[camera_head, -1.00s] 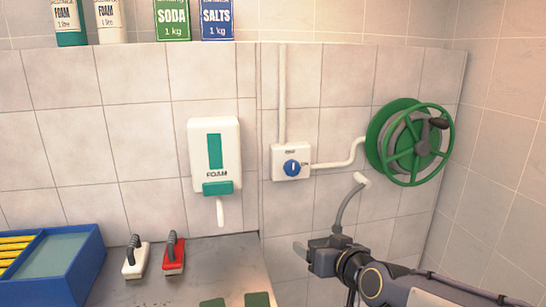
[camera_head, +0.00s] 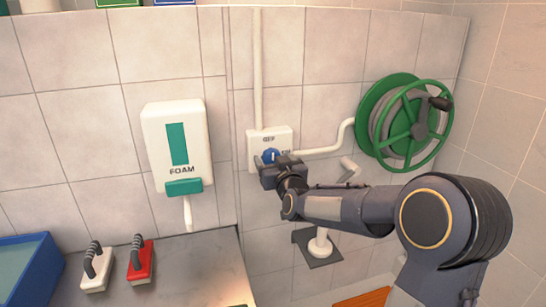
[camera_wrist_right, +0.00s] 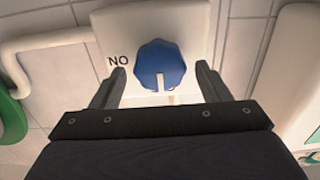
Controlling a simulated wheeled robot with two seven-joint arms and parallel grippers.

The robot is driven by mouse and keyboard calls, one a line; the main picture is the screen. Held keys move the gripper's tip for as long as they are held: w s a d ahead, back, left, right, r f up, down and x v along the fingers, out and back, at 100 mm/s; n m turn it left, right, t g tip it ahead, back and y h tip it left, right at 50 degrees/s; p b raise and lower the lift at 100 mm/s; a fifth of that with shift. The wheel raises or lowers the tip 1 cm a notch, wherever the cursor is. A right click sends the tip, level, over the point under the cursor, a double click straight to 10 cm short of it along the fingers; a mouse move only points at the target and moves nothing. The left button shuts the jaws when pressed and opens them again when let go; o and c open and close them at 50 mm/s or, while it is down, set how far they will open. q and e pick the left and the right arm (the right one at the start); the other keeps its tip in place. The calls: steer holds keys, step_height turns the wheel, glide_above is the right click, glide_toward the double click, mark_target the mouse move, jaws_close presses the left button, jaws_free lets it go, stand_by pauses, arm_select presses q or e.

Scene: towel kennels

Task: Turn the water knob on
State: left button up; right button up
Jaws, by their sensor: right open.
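The blue water knob (camera_head: 270,156) sits on a white wall plate marked OFF at its top, with a second label at its right partly covered. In the right wrist view the knob (camera_wrist_right: 160,66) is round and faceted with a pale pointer line, and the label beside it shows upside down as ON. My right gripper (camera_head: 277,167) is at the plate, just below the knob in the head view. In the wrist view its two open fingers (camera_wrist_right: 158,92) stand on either side of the knob, with gaps showing. My left gripper is not in view.
White pipes run up from the plate and right to a green hose reel (camera_head: 405,124). A foam dispenser (camera_head: 178,140) hangs to the left. Below it, a grey counter (camera_head: 190,270) holds a white brush (camera_head: 97,268), a red brush (camera_head: 140,261) and a blue tray (camera_head: 40,275).

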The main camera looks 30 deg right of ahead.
steer(key=shift+w+d, duration=0.1)
steer(key=shift+w, duration=0.3)
steer(key=c, duration=1)
steer(key=shift+o, duration=0.2)
steer(key=shift+f+m+b, duration=0.15)
steer(key=shift+m+b, duration=0.35)
steer(key=shift+b, duration=0.2)
steer(key=m+b, duration=0.5)
steer(key=b, duration=0.1)
steer(key=shift+s+d+f+b, duration=0.1)
steer(key=shift+f+b, duration=0.05)
steer(key=shift+b, duration=0.15)
steer(key=shift+d+m+b, duration=0.15)
steer(key=shift+m+b, duration=2.8)
steer(key=shift+m, duration=3.25)
